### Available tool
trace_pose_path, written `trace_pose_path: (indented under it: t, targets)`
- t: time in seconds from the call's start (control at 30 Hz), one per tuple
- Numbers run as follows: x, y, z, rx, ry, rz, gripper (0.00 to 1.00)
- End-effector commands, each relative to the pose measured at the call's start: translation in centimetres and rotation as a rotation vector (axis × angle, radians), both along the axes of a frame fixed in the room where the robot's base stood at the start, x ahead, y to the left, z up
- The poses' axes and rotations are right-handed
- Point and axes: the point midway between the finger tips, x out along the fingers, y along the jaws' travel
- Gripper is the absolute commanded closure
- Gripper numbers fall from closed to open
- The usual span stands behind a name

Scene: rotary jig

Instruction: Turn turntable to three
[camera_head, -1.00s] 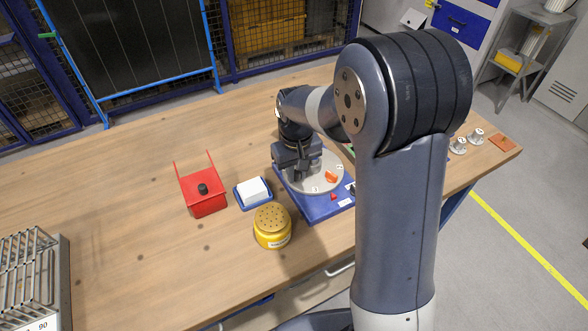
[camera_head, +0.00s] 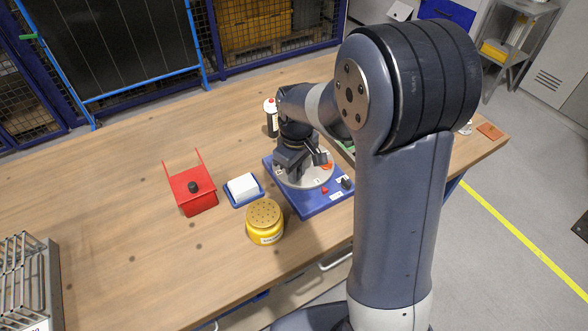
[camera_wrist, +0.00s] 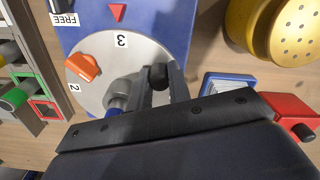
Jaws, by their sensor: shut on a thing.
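The turntable is a light grey disc (camera_head: 296,180) on a blue base (camera_head: 312,208). In the wrist view the disc (camera_wrist: 92,48) shows labels "3" and "2" and an orange block (camera_wrist: 83,66). The "3" label (camera_wrist: 120,40) lies almost in line with the red triangular pointer (camera_wrist: 117,12) on the base. My gripper (camera_head: 305,165) is down over the disc and shut on a part of the turntable. In the wrist view my gripper (camera_wrist: 146,84) hides most of that gripped part. A blue-ended post (camera_wrist: 116,106) shows beside the fingers.
A yellow perforated-lid jar (camera_head: 265,222), a white block in a blue tray (camera_head: 244,188) and a red holder with a black knob (camera_head: 190,190) stand left of the turntable. The left tabletop is largely clear.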

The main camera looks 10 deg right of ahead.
Motion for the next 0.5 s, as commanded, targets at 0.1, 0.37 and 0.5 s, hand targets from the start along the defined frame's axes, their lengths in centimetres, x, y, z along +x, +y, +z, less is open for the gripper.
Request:
trace_pose_path:
  t: [0.1, 0.37, 0.5]
  targets:
    - [0.00, -0.11, 0.07, 0.001, -0.002, 0.016, 1.00]
    - [-0.02, -0.18, 0.08, 0.001, -0.002, 0.030, 1.00]
    - [-0.02, -0.18, 0.08, 0.001, -0.002, 0.030, 1.00]
